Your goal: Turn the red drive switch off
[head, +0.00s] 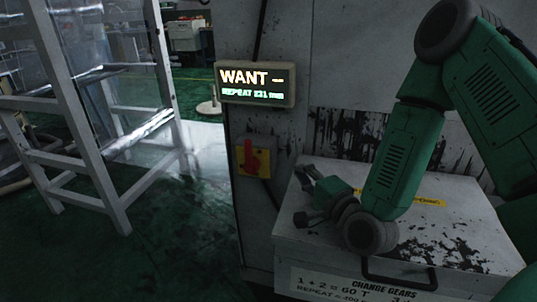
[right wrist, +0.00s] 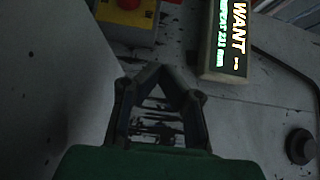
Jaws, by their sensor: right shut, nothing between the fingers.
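The red drive switch (head: 251,157) sits on a yellow plate (head: 263,161) on the front of the grey cabinet. Its red handle looks upright in the head view. In the right wrist view the red switch (right wrist: 130,4) is cut off by the top edge, with its yellow plate (right wrist: 112,17) around it. My right gripper (head: 306,174) is to the right of the switch, above the white box, and apart from the switch. In the right wrist view its fingertips (right wrist: 158,70) come together with nothing between them. My left gripper is out of view.
A lit sign (head: 255,83) reading "WANT –" juts out above the switch. The white box (head: 440,225), labelled "CHANGE GEARS", lies below my right arm. A white frame (head: 105,165) stands at the left. The green floor (head: 165,240) between is clear.

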